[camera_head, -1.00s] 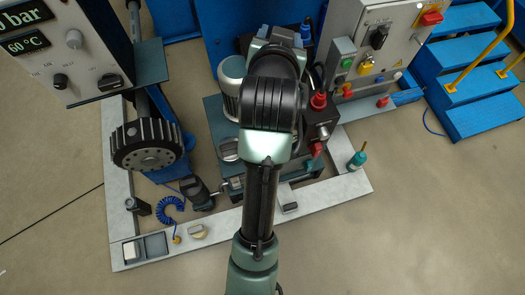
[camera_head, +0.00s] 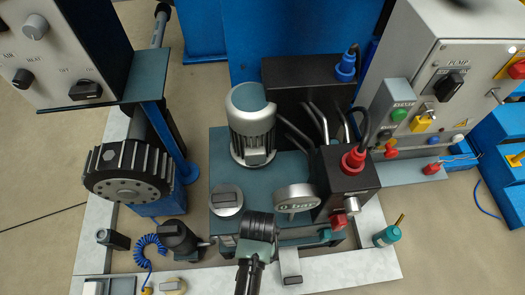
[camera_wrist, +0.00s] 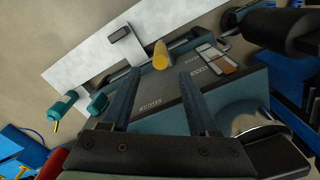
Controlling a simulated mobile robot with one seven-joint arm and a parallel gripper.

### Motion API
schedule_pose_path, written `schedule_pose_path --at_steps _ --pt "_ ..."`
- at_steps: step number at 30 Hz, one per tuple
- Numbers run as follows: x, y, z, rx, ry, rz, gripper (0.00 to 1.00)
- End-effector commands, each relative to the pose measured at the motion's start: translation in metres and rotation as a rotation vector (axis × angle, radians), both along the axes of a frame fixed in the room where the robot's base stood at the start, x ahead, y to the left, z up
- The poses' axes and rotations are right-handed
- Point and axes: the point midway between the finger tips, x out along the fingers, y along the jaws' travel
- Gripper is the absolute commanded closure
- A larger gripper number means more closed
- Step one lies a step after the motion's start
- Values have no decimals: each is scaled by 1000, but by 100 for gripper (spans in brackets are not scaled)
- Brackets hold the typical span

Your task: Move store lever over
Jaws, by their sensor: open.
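A yellow-orange cylindrical grip (camera_wrist: 160,55) shows in the wrist view, just beyond and between my two fingertips, by the front edge of the dark tank top. It looks like a lever's end, but I cannot tell for sure that it is the store lever. My gripper (camera_wrist: 158,74) is open, with its teal fingers apart and nothing held; no contact with the grip is clear. In the head view the grip is not clearly visible, and my arm covers part of the tank's front.
A black cylinder (camera_head: 184,240) is at left. Open floor lies at far left.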

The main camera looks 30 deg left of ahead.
Motion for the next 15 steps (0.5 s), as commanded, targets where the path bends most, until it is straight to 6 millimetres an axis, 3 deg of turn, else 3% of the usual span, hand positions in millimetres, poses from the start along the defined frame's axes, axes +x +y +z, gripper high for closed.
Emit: schedule_pose_path --at_steps 6,15 --pt "0 0 -53 0 0 0 39" --pt "1 0 -102 1 -3 0 39"
